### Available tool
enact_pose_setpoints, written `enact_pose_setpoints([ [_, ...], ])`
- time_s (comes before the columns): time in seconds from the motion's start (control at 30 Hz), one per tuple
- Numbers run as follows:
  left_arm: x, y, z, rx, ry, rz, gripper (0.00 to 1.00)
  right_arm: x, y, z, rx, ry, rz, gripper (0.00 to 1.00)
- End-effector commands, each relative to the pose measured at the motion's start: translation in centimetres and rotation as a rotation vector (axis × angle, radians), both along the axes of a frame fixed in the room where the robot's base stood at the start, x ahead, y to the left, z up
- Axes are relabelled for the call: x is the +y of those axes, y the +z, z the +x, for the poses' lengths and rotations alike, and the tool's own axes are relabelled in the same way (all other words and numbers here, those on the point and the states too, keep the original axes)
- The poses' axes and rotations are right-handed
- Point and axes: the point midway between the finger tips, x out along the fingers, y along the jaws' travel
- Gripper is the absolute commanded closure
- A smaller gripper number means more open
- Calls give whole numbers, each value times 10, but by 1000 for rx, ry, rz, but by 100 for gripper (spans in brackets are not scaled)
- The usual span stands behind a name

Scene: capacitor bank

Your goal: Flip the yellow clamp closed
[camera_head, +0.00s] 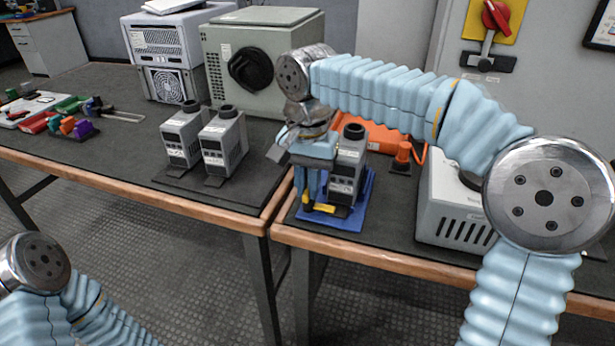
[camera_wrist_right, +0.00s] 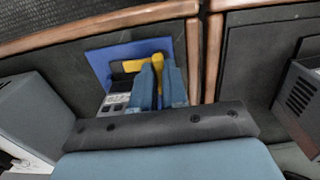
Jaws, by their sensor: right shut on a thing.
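The yellow clamp (camera_head: 324,208) is low at the front of a grey capacitor unit (camera_head: 346,168), which stands on a blue base plate (camera_head: 342,218). In the right wrist view the clamp shows as a yellow bar (camera_wrist_right: 132,66) and an upright yellow handle (camera_wrist_right: 157,61). My right gripper (camera_head: 308,192) reaches down in front of the unit. Its blue fingers (camera_wrist_right: 158,84) are shut on the yellow handle, hiding part of it. My left gripper is out of view; only part of the left arm shows at lower left.
Two similar grey units (camera_head: 221,146) stand to the left. A large grey box with a black knob (camera_head: 253,69) is behind. An orange item (camera_head: 403,152) and a vented light box (camera_head: 452,212) are to the right. The bench's wooden front edge (camera_head: 360,252) is close to the clamp.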

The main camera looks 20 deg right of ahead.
Motion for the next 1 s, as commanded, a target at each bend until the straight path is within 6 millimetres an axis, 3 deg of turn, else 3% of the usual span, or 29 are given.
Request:
enact_pose_setpoints([
  [0.2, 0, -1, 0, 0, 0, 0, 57, 0, 0, 0, -2, 2, 0, 100],
  [0.23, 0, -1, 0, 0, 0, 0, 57, 0, 0, 0, -2, 2, 0, 84],
  [0.4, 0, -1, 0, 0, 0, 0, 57, 0, 0, 0, -2, 1, 0, 62],
  [0.77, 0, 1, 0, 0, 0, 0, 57, 0, 9, 1, -4, 0, 1, 62],
  [1.0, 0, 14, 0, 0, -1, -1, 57, 1, 62, 1, -5, 1, 3, 62],
])
